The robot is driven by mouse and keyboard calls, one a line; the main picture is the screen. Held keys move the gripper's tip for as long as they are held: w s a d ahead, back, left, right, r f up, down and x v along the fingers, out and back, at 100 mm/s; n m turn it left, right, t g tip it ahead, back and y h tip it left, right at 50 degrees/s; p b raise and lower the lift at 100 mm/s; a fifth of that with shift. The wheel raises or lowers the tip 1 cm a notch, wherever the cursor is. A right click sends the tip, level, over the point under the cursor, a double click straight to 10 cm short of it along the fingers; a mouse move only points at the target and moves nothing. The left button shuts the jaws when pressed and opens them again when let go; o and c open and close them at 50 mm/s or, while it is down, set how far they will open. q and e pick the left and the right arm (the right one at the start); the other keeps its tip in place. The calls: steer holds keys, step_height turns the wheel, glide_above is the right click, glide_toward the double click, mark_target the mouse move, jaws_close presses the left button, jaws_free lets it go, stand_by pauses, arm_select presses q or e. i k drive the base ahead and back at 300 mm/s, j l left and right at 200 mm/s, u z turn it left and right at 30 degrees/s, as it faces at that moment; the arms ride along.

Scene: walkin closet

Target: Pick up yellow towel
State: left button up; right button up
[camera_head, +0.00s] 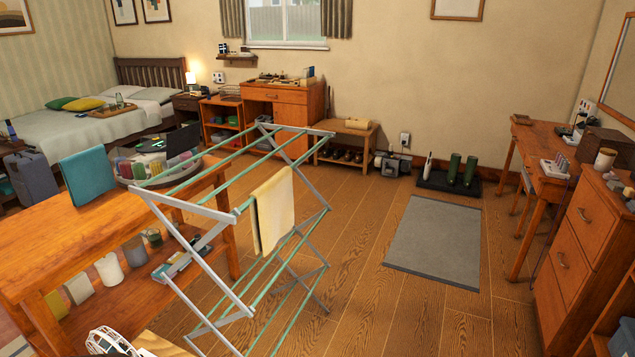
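A pale yellow towel (273,209) hangs over a green rail of the folding drying rack (222,214), near the middle of the camera_head view. The towel drapes down on the near side, and nothing touches it except the rack. The rack is grey with green rails and stands upright on the wooden floor. I can make out neither my left nor my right gripper in this view.
A wooden table (50,240) with a teal cloth (88,175) and a round basket stands left of the rack. A grey rug (437,240) lies right of it, with open floor around. Wooden drawers (580,235) line the right side. A white openwork object (108,341) shows at the bottom left.

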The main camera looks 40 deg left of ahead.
mark_target(272, 212)
steer(key=i+u, duration=0.5)
steer(key=i+l+u, duration=0.15)
steer(key=i+u, duration=0.35)
